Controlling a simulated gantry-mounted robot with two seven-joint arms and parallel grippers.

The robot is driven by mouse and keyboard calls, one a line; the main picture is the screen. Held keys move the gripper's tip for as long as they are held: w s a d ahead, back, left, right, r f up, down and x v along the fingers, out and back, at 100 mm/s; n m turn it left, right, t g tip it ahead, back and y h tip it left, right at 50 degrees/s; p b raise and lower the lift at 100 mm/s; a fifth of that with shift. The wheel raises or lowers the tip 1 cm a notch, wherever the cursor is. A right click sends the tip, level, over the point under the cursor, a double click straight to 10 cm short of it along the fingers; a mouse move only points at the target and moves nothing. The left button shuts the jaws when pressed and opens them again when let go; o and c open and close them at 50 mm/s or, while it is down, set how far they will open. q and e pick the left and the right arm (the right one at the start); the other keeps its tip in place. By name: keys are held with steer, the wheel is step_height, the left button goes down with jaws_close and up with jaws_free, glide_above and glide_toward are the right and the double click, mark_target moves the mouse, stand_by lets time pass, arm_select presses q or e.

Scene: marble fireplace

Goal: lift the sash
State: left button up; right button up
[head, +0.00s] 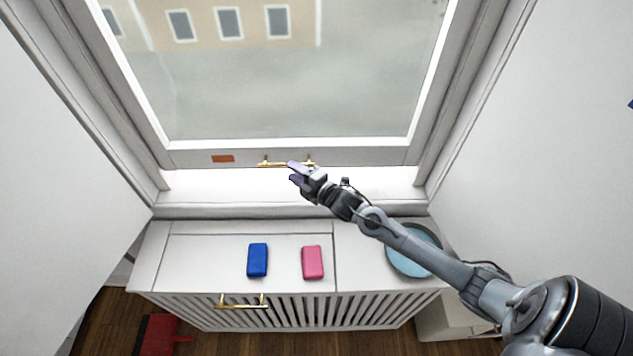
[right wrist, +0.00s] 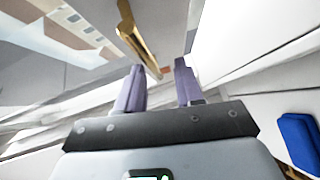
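The window sash (head: 360,158) has a pale frame around a large pane, with its bottom rail just above the white sill (head: 225,185). A brass handle (head: 268,163) is fixed on the bottom rail near its middle. My right gripper (head: 294,172) is at the handle, and its purple fingers partly cover it in the head view. In the right wrist view the two fingers (right wrist: 159,75) stand apart with nothing clamped between them. The brass handle (right wrist: 135,38) runs toward the gap at their tips; contact cannot be told. My left gripper is not in view.
Below the sill is a white slatted cabinet (head: 200,270) with a brass pull (head: 242,302). On it lie a blue block (head: 257,260), a pink block (head: 312,262) and a round blue dish (head: 407,262) partly under my right arm. An orange-brown patch (head: 223,159) marks the rail.

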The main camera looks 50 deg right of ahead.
steer(key=s+r+p, duration=0.1)
steer(key=s+p, duration=0.4)
steer(key=s, duration=0.3)
steer(key=shift+r+p, duration=0.15)
steer(key=shift+p, duration=0.15)
steer(key=shift+s, duration=0.1)
stand_by(0.5)
steer(key=shift+a, duration=0.1)
